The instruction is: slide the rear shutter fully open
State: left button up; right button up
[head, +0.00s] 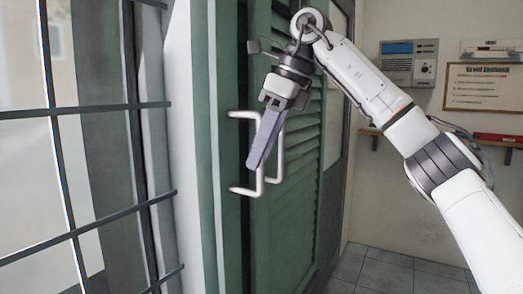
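Two green shutter panels stand upright side by side. The nearer, left panel (205,165) shows a narrow edge, with a dark gap to its right. The slatted panel (290,215) lies to the right of the gap and appears to be the rear shutter. Two white bar handles show: a left handle (245,191) and a right handle (281,150). My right gripper (256,165) points down at the handles, its fingers overlapping them in view. The fingers are seen edge-on, so I cannot tell their opening or whether they touch a handle. My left gripper is out of view.
A window with dark bars (85,110) stands at the left. On the back wall are an intercom panel (408,63), a framed notice (485,87) and a wooden shelf (372,131). The tiled floor (385,275) at the lower right is clear.

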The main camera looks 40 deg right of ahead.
jog(key=p+v, duration=0.3)
jog(key=v, duration=0.7)
dwell(0.4)
